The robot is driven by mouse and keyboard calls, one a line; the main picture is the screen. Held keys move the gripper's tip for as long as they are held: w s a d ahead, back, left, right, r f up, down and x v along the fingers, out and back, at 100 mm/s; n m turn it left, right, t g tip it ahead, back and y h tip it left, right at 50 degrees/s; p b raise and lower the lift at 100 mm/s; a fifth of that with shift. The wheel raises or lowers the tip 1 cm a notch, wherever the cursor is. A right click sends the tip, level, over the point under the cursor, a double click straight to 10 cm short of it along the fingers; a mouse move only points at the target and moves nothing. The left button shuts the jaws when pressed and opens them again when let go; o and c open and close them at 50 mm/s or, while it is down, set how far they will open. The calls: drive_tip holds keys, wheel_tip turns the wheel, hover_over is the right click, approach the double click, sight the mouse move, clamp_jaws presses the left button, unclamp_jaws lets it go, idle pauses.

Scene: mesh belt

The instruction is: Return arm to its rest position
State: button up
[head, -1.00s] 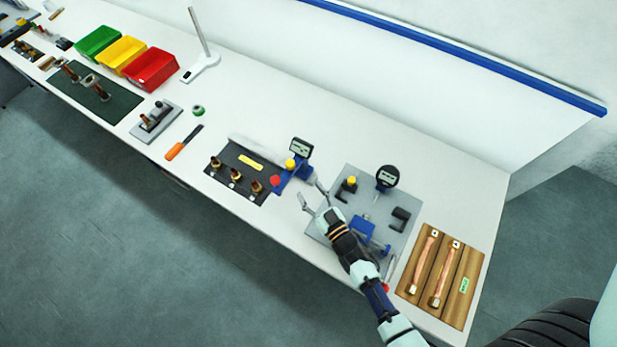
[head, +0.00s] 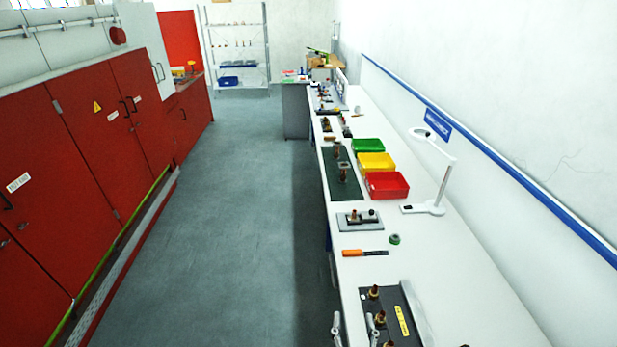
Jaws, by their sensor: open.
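Only the two grey fingertips of my gripper (head: 354,327) show, at the bottom edge of the head view. They are spread apart with nothing seen between them. They are by the near left edge of the white bench (head: 460,290), just left of and partly over the dark plate with brass-coloured fittings (head: 402,305). The rest of my gripper and arm is out of view below.
On the bench are an orange-handled tool (head: 364,253), a grey fixture (head: 358,219), a red bin (head: 386,186), a yellow bin (head: 376,162), a green bin (head: 367,145) and a white lamp (head: 436,207). Red cabinets (head: 95,150) line the left. The floor (head: 230,220) between is clear.

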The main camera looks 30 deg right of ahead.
drive_tip(key=a+r+n+y, duration=0.3)
drive_tip(key=a+r+y, duration=0.1)
drive_tip(key=a, duration=0.8)
drive_tip(key=a+r+n+y, duration=0.3)
drive_tip(key=a+r, duration=0.4)
drive_tip(key=a, duration=0.5)
drive_tip(key=shift+a+n+y+p, duration=0.4)
drive_tip(key=shift+y+p, duration=0.05)
drive_tip(key=shift+y, duration=0.25)
drive_tip(key=shift+w+f, duration=0.1)
drive_tip(key=shift+w, duration=0.05)
wheel_tip(320, 180, down, 34)
drive_tip(key=b, duration=3.3)
drive_tip(key=shift+r, duration=0.25)
